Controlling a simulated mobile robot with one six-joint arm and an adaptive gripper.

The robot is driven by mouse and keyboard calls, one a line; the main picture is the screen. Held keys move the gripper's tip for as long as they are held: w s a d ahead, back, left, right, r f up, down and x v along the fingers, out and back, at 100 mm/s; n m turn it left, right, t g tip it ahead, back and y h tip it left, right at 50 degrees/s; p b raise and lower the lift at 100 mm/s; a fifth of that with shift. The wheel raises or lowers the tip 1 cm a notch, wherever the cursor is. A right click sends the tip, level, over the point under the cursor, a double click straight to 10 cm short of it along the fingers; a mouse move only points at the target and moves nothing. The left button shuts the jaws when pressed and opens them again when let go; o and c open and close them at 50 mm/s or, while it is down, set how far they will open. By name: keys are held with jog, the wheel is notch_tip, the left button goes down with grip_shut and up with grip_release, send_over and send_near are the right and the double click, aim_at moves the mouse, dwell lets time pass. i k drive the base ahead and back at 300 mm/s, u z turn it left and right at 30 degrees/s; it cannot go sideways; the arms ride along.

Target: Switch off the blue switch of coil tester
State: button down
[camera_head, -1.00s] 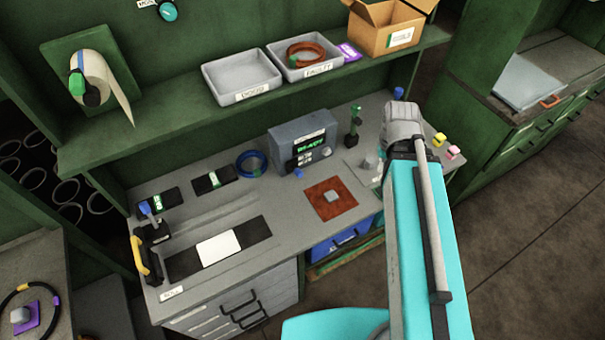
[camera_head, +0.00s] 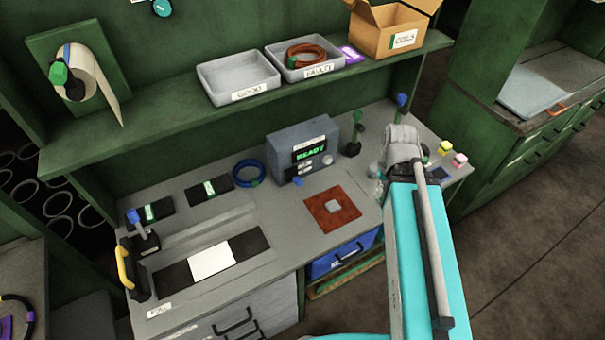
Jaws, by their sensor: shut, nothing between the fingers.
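The coil tester (camera_head: 283,143) is a grey box at the back middle of the workbench. Its dark screen (camera_head: 311,150) shows green text reading READY. The blue switch (camera_head: 298,182) sticks out low at the left of its front face; its on or off position is too small to tell. My arm (camera_head: 428,250) reaches up from the bottom right, and its grey joint (camera_head: 403,146) is right of the tester, apart from it. My gripper is hidden behind the arm.
A blue coil (camera_head: 249,172) lies left of the tester. A red-brown mat (camera_head: 331,208) lies in front of it. A green-topped tool (camera_head: 353,136) stands to its right. The green shelf (camera_head: 180,116) overhangs the bench back, carrying two grey trays (camera_head: 240,93) and a cardboard box (camera_head: 385,32).

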aim_at(297, 182)
jog(key=k, duration=1.3)
jog(key=u, duration=0.25)
jog(key=i, duration=0.8)
jog(key=z, duration=0.25)
